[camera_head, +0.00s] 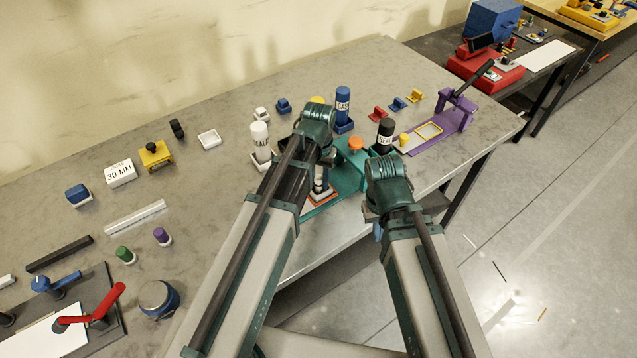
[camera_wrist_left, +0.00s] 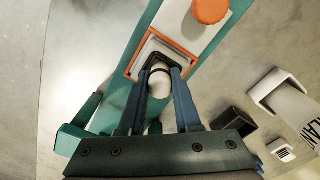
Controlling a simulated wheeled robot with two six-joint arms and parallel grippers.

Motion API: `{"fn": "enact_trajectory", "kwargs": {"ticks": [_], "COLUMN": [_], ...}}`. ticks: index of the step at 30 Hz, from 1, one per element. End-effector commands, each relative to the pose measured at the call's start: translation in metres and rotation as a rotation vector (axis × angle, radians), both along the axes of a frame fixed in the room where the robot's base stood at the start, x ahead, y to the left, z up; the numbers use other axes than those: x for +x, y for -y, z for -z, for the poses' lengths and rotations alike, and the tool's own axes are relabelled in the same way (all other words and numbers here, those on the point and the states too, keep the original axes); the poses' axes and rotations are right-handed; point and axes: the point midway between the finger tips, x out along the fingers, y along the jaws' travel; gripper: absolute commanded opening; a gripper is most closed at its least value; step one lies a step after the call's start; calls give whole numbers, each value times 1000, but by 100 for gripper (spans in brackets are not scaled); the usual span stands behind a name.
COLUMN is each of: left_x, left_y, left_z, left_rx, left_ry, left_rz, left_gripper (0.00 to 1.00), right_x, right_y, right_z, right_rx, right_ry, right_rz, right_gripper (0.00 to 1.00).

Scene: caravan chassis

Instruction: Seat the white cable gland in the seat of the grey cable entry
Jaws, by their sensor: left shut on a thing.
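My left gripper (camera_head: 320,187) is low over the teal fixture (camera_head: 345,175), mostly hidden by its own arm in the head view. In the left wrist view its two blue fingers (camera_wrist_left: 160,80) are shut on a white rounded piece, seemingly the white cable gland (camera_wrist_left: 160,85). A dark-edged square opening, apparently the grey cable entry's seat (camera_wrist_left: 168,52), lies just beyond the fingertips inside an orange outline. I cannot tell whether the gland touches it. My right gripper (camera_head: 376,228) is near the table's front edge; its jaws are mostly hidden.
An orange knob (camera_head: 355,143) stands on the fixture near the left gripper. A white bottle (camera_head: 260,137), a blue bottle (camera_head: 343,105) and a black bottle (camera_head: 385,132) stand in holders nearby. A purple clamp fixture (camera_head: 450,115) is at the right. Table space left of the arm is partly clear.

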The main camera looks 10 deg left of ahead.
Motion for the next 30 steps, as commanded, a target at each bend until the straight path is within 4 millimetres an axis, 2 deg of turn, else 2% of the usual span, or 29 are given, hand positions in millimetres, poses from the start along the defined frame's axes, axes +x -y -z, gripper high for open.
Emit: {"fn": "enact_trajectory", "kwargs": {"ticks": [5,20,21,26,30], "left_x": [0,-2,-2,-3,-4], "left_y": [0,0,0,1,1], "left_z": [-1,12,12,13,12], "left_rx": [0,0,-1,-2,-2], "left_ry": [0,-4,-5,-6,-5], "left_rz": [0,0,0,1,1], "left_gripper": [0,0,34,62,62], "right_x": [0,0,0,0,0], "right_y": [0,0,0,0,0], "right_z": [-1,12,12,13,12], "right_rx": [0,0,0,0,0], "right_ry": [0,0,0,0,0], "right_rz": [0,0,0,0,0], "right_gripper": [0,0,0,0,0]}}
